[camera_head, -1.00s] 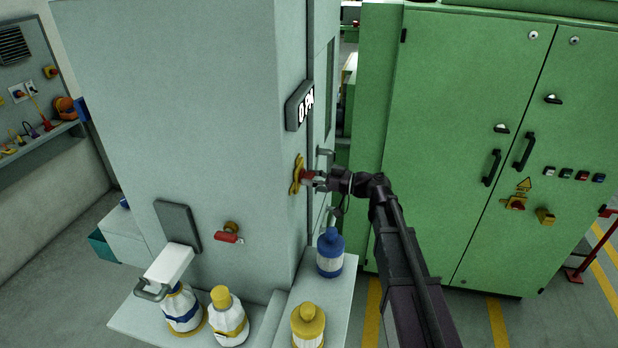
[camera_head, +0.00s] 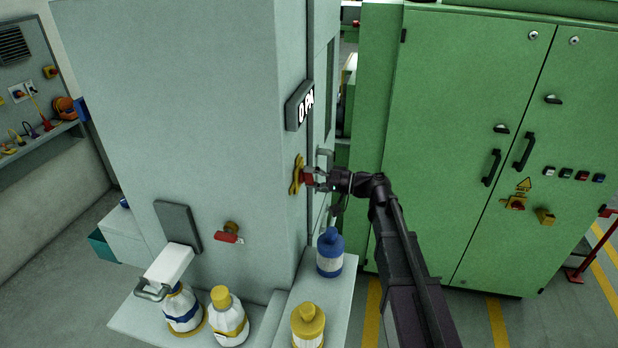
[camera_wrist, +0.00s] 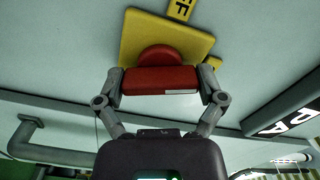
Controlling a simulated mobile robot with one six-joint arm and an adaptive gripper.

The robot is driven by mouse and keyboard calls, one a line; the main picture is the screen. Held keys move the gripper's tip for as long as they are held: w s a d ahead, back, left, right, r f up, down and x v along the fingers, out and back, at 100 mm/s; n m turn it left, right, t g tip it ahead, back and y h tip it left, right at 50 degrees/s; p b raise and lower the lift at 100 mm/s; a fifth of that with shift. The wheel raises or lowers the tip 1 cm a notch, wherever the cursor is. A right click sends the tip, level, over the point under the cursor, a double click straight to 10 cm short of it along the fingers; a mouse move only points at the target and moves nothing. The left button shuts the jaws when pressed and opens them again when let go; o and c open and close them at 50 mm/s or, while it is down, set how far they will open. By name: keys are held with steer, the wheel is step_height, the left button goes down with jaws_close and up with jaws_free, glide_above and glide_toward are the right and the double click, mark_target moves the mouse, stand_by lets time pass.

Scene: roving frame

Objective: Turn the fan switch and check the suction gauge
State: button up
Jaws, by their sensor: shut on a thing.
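The fan switch is a red handle (camera_wrist: 160,80) on a yellow plate (camera_wrist: 190,42), mounted on the front of the pale grey cabinet (camera_head: 180,90). The yellow plate also shows in the head view (camera_head: 297,175). My gripper (camera_head: 314,177) is shut on the red handle, with one finger at each end of it in the wrist view (camera_wrist: 162,88). The letters "FF" show on a yellow tab above the plate. The suction gauge is a dark display (camera_head: 299,105) above the switch, seen at a steep angle; it appears to read "0 PA". Part of it shows in the wrist view (camera_wrist: 285,110).
Blue (camera_head: 330,252) and yellow-capped bottles (camera_head: 308,326) stand on a ledge below. A red-handled valve (camera_head: 229,237) sits lower on the cabinet's left face. A grey bar handle (camera_head: 325,160) is close behind my gripper. A green cabinet (camera_head: 450,120) stands at the right.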

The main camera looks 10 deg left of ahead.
steer(key=m, duration=0.4)
stand_by(0.5)
steer(key=o, duration=0.8)
steer(key=shift+d, duration=0.2)
steer(key=shift+s+d, duration=0.15)
steer(key=shift+d, duration=1.8)
steer(key=shift+s+d, duration=0.15)
steer(key=shift+d, duration=1.8)
steer(key=shift+s+d, duration=0.15)
steer(key=shift+d, duration=1.8)
